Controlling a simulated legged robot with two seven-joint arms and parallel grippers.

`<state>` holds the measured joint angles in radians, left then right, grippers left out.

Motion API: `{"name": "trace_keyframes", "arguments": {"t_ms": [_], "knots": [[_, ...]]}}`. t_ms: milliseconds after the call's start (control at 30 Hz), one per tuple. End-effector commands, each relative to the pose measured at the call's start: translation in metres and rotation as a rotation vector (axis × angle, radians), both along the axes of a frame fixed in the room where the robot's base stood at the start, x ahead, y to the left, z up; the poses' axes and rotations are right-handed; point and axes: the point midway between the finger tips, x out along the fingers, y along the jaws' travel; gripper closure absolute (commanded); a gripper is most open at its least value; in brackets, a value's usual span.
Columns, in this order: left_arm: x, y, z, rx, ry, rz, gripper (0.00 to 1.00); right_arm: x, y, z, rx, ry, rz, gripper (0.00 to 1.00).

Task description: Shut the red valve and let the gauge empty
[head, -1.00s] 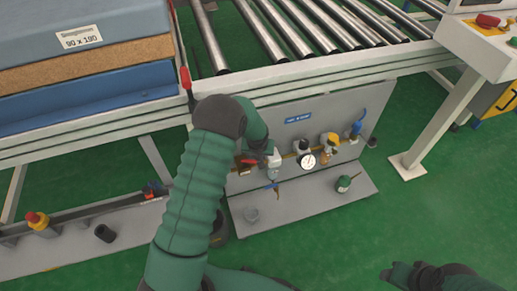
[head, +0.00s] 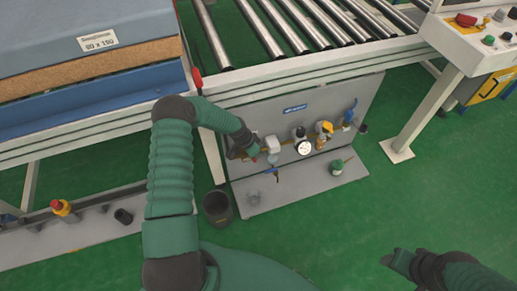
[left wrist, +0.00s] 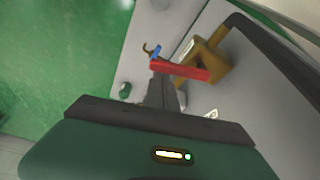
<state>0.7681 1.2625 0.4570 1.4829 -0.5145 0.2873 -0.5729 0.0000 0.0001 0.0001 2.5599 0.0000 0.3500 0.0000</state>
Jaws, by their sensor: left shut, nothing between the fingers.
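The red valve handle (left wrist: 185,70) is a flat red lever on a brass body (left wrist: 208,62) in the left wrist view. It lies just beyond my left fingertips (left wrist: 160,82); I cannot tell whether they touch it. In the head view my left gripper (head: 250,150) is at the left end of the brass pipe line, shut and empty, and mostly hides the valve there. The round white gauge (head: 303,147) faces up front on the panel; its needle is too small to read. My right gripper (head: 393,260) is at the lower right, far from the panel, its jaws unclear.
A yellow-capped fitting (head: 324,128) and a blue handle (head: 349,112) are right of the gauge. A green-topped can (head: 337,167) stands on the panel's shelf (head: 300,185). A dark bucket (head: 217,206) is left of it. Rollers and frame (head: 300,78) overhang.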

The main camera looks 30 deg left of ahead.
Motion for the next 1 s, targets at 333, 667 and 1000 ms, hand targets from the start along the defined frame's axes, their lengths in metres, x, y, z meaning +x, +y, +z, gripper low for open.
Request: {"name": "trace_keyframes", "arguments": {"t_ms": [333,667,1000], "knots": [[-0.013,0.003,0.001,0.001,0.001,-0.141,1.00,0.000,0.000,0.009,0.000,0.000,0.000,0.46],[-0.016,0.005,0.000,0.002,0.001,-0.139,1.00,0.000,0.000,0.011,0.000,0.000,0.000,0.46],[-0.017,0.005,-0.001,0.001,0.003,-0.138,1.00,0.000,0.000,0.011,0.000,0.000,0.000,0.46]]}}
